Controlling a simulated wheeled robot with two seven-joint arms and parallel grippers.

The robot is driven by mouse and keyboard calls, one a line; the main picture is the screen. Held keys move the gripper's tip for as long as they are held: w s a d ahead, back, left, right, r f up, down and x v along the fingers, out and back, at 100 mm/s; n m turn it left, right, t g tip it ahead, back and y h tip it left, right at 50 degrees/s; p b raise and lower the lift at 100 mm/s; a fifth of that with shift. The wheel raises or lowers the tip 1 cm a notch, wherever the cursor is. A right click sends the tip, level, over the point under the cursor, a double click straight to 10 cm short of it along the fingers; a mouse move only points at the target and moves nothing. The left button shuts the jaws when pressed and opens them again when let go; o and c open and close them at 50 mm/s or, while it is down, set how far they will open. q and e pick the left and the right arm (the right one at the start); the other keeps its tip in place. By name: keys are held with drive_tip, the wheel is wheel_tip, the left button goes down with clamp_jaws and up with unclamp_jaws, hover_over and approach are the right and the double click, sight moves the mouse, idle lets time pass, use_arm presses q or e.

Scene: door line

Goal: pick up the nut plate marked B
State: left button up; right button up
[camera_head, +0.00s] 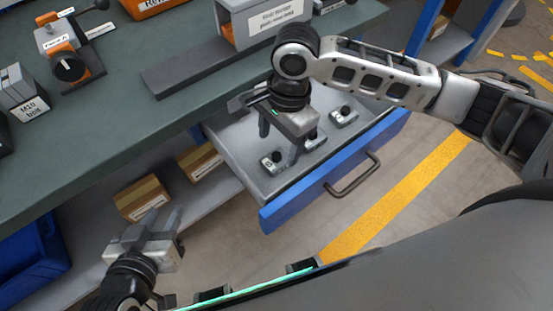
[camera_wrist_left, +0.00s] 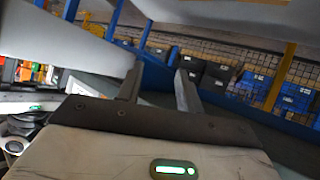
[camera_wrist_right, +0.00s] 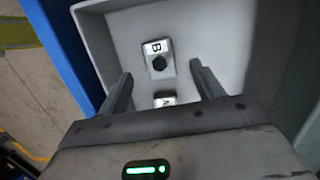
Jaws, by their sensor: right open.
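The plate marked A (camera_wrist_right: 166,100) lies nearer, partly hidden behind my gripper's body. In the head view the plate nearest the drawer's left end (camera_head: 273,163) appears to be B; its letter is hard to read there. My right gripper (camera_head: 281,145) is open and empty above the drawer, pointing down. My left gripper (camera_head: 160,222) is open and empty, outside the drawer.
The drawer (camera_head: 238,160) has low grey walls and a blue front (camera_head: 310,190) with a dark handle (camera_head: 355,177). Another plate (camera_head: 343,115) lies toward its right end. The green workbench (camera_head: 120,115) overhangs the drawer's back. Cardboard boxes (camera_head: 142,197) stand on the shelf below.

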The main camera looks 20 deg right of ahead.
sight(276, 155)
wheel_tip(276, 155, down, 4)
drive_tip(key=shift+s+a+r+b, duration=0.1)
drive_tip(key=shift+a+r+b, duration=0.1)
drive_tip(key=shift+b, duration=0.15)
drive_tip(key=c, duration=1.3)
drive_tip(key=shift+r, duration=0.15)
